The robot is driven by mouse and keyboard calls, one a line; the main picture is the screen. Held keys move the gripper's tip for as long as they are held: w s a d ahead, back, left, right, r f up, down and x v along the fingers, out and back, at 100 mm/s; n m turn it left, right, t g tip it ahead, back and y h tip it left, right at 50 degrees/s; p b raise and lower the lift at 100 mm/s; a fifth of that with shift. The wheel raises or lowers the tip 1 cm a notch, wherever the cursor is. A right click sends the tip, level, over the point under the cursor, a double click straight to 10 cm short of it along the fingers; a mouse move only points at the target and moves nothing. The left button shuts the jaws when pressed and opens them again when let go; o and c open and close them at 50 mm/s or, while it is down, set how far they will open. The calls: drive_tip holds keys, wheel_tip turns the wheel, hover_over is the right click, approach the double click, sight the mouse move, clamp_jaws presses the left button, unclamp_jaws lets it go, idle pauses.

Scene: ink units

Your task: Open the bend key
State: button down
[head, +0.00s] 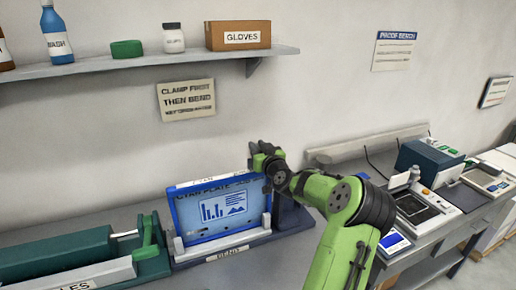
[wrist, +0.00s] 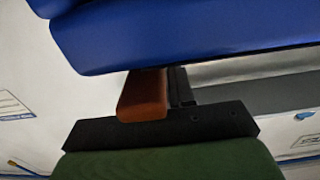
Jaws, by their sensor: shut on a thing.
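The bend unit (head: 226,254), labelled BEND on its front, stands on the bench and carries an upright blue plate (head: 217,232) with a chart picture. My gripper (head: 262,158) is at the upper right corner of this unit. It is shut on a small part there, which I take to be the bend key; the gripper hides it in the head view. The wrist view shows a red-brown block (wrist: 143,95) between a large blue body (wrist: 190,40) and the dark crosspiece of my gripper. Whether the key is turned cannot be told.
A green device (head: 65,245) with a white front label stands to the left. Benchtop instruments (head: 425,205) stand to the right. A shelf (head: 150,66) above holds bottles, a green lid, a jar and a gloves box. A wall sign reads CLAMP FIRST THEN BEND (head: 187,100).

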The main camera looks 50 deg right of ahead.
drive_tip(key=shift+h+b, duration=0.3)
drive_tip(key=shift+b, duration=0.2)
drive_tip(key=shift+w+a+f+m+g+h+b, duration=0.1)
drive_tip(key=shift+m+g+h+b, duration=0.2)
drive_tip(key=shift+b, duration=0.15)
drive_tip(key=shift+m+g+h+b, duration=0.5)
drive_tip(key=shift+m+h+b, duration=0.1)
drive_tip(key=shift+m+g+h, duration=1)
drive_tip(key=shift+g+h, duration=0.1)
drive_tip(key=shift+m+g+h+b, duration=0.8)
drive_tip(key=shift+m+g+b, duration=0.1)
drive_tip(key=shift+g, duration=0.3)
drive_tip(key=c, duration=1)
unclamp_jaws()
drive_tip(key=shift+c, duration=0.2)
